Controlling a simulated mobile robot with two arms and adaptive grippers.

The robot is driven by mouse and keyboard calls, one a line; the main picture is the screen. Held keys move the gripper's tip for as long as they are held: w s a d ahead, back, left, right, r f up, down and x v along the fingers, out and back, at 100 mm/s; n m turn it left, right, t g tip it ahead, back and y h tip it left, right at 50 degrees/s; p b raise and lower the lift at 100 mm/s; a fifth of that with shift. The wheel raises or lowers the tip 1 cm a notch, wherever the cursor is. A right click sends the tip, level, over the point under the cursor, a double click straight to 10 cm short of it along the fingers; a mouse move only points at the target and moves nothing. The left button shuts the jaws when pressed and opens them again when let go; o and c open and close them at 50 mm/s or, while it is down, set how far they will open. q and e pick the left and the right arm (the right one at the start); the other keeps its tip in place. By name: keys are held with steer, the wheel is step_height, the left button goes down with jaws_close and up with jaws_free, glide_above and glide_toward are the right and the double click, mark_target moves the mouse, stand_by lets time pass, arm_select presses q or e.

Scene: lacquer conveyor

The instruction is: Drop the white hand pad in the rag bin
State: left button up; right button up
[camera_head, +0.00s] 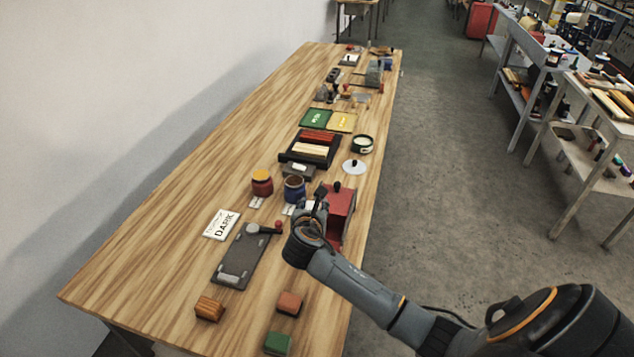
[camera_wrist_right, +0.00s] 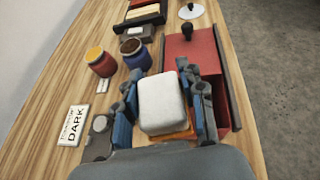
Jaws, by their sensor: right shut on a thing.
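The white hand pad (camera_wrist_right: 162,102) is held between the fingers of my right gripper (camera_wrist_right: 164,108) in the right wrist view. In the head view my right gripper (camera_head: 312,215) is at the left side of the red bin (camera_head: 342,203), and I cannot clearly make out the pad there. The red bin (camera_wrist_right: 195,55) also shows in the wrist view, with a black knob on its top. My left gripper is out of view.
Two jars, one yellow-topped (camera_head: 262,182) and one blue (camera_head: 295,187), stand beyond the gripper. A "DARK" card (camera_head: 221,225) and a grey plate (camera_head: 243,257) lie left. Orange (camera_head: 209,308), brown (camera_head: 289,303) and green (camera_head: 278,343) blocks sit at the near end.

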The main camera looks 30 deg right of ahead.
arm_select(q)
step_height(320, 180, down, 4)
steer(key=b, duration=0.4)
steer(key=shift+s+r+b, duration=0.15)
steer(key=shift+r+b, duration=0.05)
steer(key=shift+b, duration=0.15)
arm_select(e)
steer(key=w+d+f+m+g+h, duration=0.1)
steer(key=w+d+f+m, duration=0.1)
steer(key=d+f, duration=0.1)
steer(key=shift+w+d+f+g+h, duration=0.15)
steer(key=shift+d+f+g+h, duration=0.2)
steer(key=shift+f, duration=0.55)
steer(key=shift+a, duration=0.1)
steer(key=o, duration=1.2)
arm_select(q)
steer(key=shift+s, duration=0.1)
arm_select(e)
steer(key=v, duration=1.2)
